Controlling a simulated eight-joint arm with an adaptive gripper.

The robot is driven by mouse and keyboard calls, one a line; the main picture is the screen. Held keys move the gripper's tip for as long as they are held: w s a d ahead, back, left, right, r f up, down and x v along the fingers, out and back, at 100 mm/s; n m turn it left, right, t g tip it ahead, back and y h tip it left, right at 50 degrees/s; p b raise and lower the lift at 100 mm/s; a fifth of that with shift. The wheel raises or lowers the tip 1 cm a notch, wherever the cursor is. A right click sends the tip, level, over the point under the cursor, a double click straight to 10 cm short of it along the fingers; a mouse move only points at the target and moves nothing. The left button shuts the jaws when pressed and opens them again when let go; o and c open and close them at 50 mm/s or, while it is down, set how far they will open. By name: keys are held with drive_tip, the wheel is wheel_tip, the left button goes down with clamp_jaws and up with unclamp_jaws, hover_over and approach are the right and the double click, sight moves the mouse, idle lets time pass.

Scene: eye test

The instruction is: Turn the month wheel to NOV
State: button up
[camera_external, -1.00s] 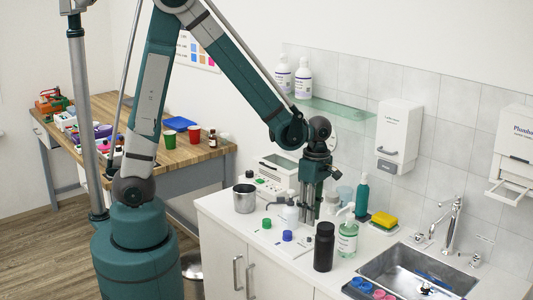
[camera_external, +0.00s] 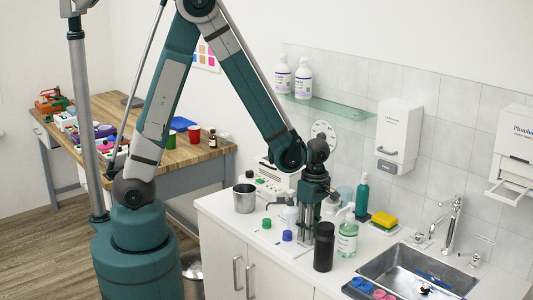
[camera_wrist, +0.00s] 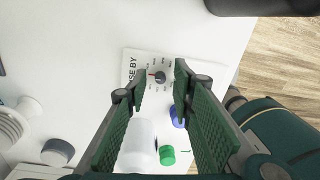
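In the wrist view a white plate marked "USE BY" (camera_wrist: 132,70) lies on the counter with a small round dark knob (camera_wrist: 160,76) and tiny marks around it. A red mark shows at the knob's left side. The month words are too small to read, so I cannot tell which one is set. My gripper (camera_wrist: 158,88) is open, its two green ribbed fingers on either side of the knob in the picture; contact is not visible. In the external view my gripper (camera_external: 304,238) points down over the counter, and the plate is mostly hidden there.
A blue cap (camera_external: 287,236), green cap (camera_external: 266,223), black bottle (camera_external: 324,247) and clear green bottle (camera_external: 347,238) stand close around my gripper. A metal cup (camera_external: 244,198) is to the left. The sink (camera_external: 385,263) is at the right. A round dial (camera_external: 323,134) hangs on the wall.

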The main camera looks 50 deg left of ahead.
drive_tip(key=shift+f, duration=0.15)
drive_tip(key=shift+c, duration=0.5)
clamp_jaws()
drive_tip(key=shift+m, duration=0.4)
